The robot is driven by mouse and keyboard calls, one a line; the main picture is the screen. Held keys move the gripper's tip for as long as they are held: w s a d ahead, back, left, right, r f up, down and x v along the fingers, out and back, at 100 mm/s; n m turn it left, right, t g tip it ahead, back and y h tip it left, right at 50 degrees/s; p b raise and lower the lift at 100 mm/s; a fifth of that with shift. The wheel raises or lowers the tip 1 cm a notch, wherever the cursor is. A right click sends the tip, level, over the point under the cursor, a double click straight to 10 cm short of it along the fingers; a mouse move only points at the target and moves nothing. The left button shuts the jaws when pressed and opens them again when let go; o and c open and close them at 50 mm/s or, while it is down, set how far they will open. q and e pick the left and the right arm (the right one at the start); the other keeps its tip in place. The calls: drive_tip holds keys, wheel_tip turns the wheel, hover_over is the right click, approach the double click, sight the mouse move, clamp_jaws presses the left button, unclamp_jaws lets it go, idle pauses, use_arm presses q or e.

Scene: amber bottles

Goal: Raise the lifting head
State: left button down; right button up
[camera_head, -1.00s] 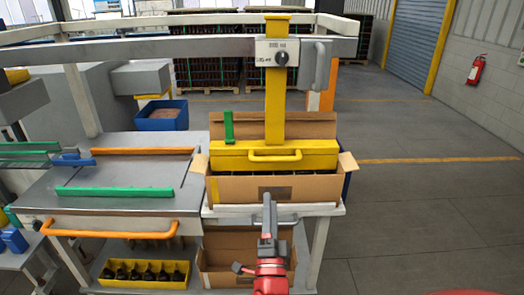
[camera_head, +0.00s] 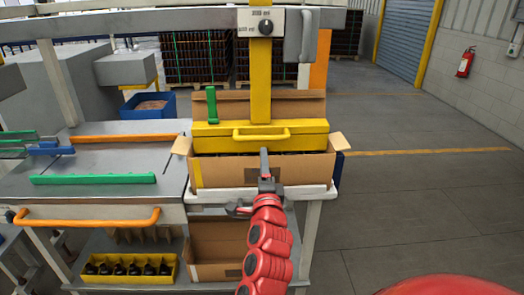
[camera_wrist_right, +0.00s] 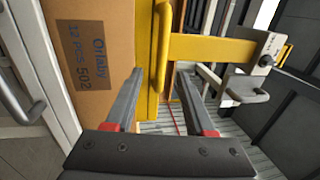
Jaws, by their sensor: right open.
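The yellow lifting head (camera_head: 305,130) is a long box on a yellow column (camera_head: 261,85), with a handle (camera_head: 262,137) across its front. It sits low over an open cardboard box (camera_head: 300,172), with dark bottle tops just visible below it. My right gripper (camera_head: 265,165) is in front of the cardboard box, just below the handle in the picture. In the right wrist view the handle (camera_wrist_right: 161,45) shows ahead between the open fingers (camera_wrist_right: 160,78). The fingers are empty and do not visibly grip it. My left gripper is not in view.
A panel with a dark knob (camera_head: 266,27) is on the column, beside a grey handle (camera_head: 300,38). A metal table (camera_head: 100,160) with green and orange rails stands left. Below are a yellow crate of bottles (camera_head: 135,281) and another cardboard box (camera_head: 215,270). Open floor lies right.

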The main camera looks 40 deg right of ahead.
sight(262, 140)
drive_tip(key=p+x, duration=0.2)
drive_tip(key=x, duration=0.8)
drive_tip(key=shift+d, duration=0.2)
clamp_jaws()
idle(1.0)
